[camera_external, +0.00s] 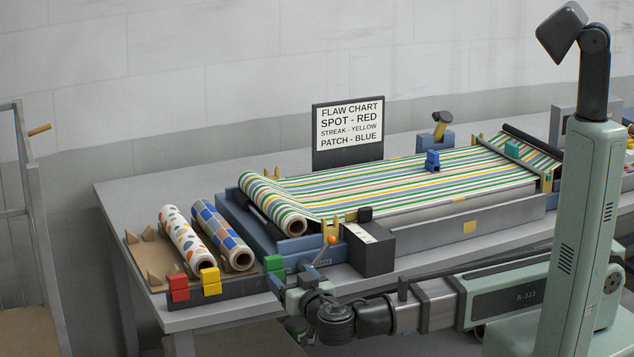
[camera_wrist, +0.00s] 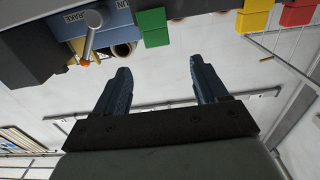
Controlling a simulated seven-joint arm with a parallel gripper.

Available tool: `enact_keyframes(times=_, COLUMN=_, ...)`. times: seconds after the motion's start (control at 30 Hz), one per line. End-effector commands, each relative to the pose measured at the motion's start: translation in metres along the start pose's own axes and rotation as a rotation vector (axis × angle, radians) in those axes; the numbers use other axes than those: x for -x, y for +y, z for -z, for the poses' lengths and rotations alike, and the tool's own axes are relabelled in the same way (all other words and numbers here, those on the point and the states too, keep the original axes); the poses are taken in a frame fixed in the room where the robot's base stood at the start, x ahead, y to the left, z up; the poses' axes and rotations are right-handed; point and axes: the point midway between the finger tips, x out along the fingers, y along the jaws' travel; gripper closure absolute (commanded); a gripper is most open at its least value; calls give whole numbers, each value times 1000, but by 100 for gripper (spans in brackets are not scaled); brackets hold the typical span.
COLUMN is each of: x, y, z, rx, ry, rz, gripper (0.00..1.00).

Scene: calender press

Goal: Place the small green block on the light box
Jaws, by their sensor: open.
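A green block (camera_external: 273,265) stands at the table's front edge, right of the yellow and red blocks; it also shows at the top of the wrist view (camera_wrist: 152,25). A smaller teal-green block (camera_external: 512,149) lies on the striped cloth's far right end. I cannot tell for sure which is the small one or which surface is the light box; the striped cloth (camera_external: 390,180) lies over a long grey bed. My gripper (camera_wrist: 160,77) is open and empty, apart from the green block. In the outside view its fingers are hard to make out near the table's front edge.
Red (camera_external: 179,287) and yellow (camera_external: 210,281) blocks stand left of the green one, before two patterned rolls (camera_external: 184,238). A dark box (camera_external: 368,250) and an orange-knobbed lever (camera_external: 330,242) are close right. A blue block (camera_external: 432,162) sits on the cloth. The flaw chart (camera_external: 348,130) stands behind.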

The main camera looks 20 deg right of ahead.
Motion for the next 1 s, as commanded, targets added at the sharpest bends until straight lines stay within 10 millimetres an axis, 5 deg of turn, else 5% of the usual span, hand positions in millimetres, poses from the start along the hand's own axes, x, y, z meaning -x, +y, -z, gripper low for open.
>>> enact_keyframes(times=0.3, x=-44, y=0, z=0, rx=0, ry=0, rz=-1, gripper=28)
enact_keyframes(times=0.67, x=-59, y=1, z=-2, rx=0, ry=0, rz=0, gripper=28)
enact_keyframes(times=1.0, x=-98, y=3, z=-6, rx=1, ry=0, rz=-1, gripper=28)
